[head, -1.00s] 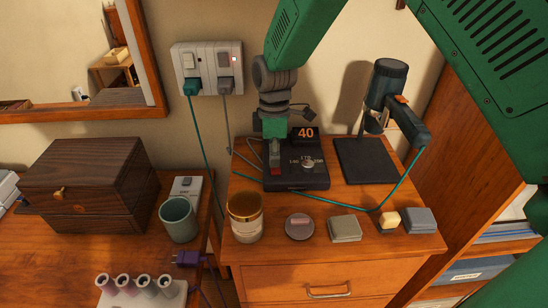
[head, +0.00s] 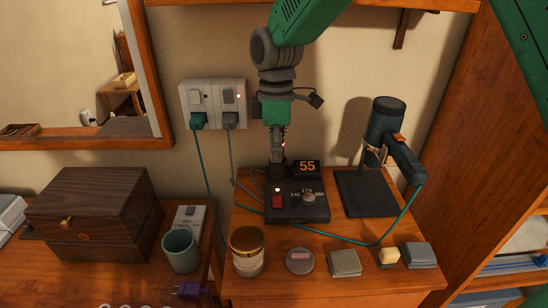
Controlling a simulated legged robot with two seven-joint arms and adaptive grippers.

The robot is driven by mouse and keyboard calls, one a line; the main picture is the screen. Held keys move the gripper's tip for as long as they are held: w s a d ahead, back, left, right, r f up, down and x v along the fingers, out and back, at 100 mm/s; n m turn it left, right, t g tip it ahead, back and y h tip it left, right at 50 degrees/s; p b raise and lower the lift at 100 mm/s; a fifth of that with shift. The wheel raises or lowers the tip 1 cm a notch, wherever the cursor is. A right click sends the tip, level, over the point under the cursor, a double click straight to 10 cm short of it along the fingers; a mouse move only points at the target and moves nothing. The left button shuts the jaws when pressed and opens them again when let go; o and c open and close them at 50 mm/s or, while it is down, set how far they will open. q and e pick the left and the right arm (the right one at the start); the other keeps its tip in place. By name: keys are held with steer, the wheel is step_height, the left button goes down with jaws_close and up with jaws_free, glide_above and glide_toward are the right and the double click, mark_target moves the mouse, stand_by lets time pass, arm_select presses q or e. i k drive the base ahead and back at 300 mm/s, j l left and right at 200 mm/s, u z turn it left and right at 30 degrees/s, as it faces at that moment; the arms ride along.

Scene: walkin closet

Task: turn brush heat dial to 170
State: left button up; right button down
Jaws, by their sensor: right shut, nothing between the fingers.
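The black heat control box (head: 298,215) stands on the wooden cabinet under the wall socket. Its display (head: 307,166) reads 55 in orange. The grey round dial (head: 308,198) is on the box's right half, with white marks around it, 170 at the top; which mark it points at is too small to tell. A red switch (head: 278,202) is on the left half. My right gripper (head: 277,160) is shut and empty, pointing down at the box's back left, above and behind the switch. The heated brush (head: 389,140) rests in its black stand (head: 365,195), to the right. My left gripper is out of view.
A teal cord runs from the wall socket (head: 213,103) across the cabinet top to the brush. A jar (head: 247,252), a round tin (head: 299,261) and small blocks line the front edge. A teal cup (head: 181,250) and a wooden box (head: 92,215) stand left.

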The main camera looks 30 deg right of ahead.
mark_target(308, 199)
steer(key=k, duration=1)
